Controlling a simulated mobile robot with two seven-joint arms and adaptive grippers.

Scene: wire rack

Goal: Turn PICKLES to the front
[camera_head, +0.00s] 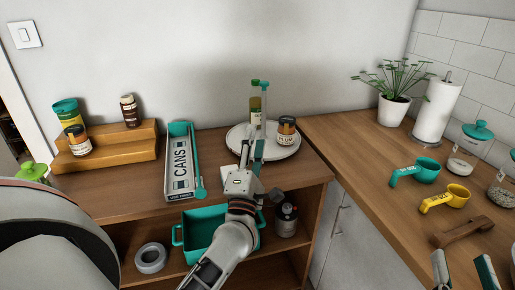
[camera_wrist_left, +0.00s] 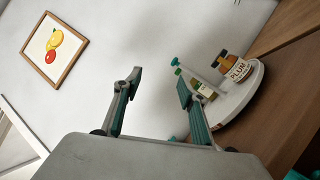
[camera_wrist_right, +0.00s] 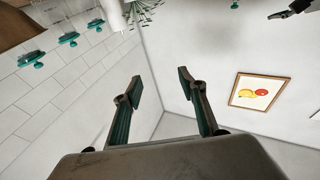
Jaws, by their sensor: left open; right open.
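A round white turntable (camera_head: 287,152) stands on the wooden shelf top, and its rim also shows in the left wrist view (camera_wrist_left: 245,98). On it are a PLUM jar (camera_head: 286,131), a green-capped jar or bottle (camera_head: 255,104), and a thin post with a teal top (camera_head: 265,88). No PICKLES label is readable; the green-capped one's label is turned away or too small. The PLUM jar faces the left wrist camera (camera_wrist_left: 235,70). My left gripper (camera_head: 252,148) is open and empty, in front of the turntable and partly hiding it. My right gripper (camera_head: 462,268) is open and empty, low at right.
A CANS tray (camera_head: 181,170) lies left of the turntable. A wooden step stand (camera_head: 110,152) holds several jars. A teal bin (camera_head: 198,228), a grey ring (camera_head: 150,258) and a dark jar (camera_head: 286,220) are on the lower shelf. Measuring cups (camera_head: 417,170) and a plant (camera_head: 393,108) stand on the right counter.

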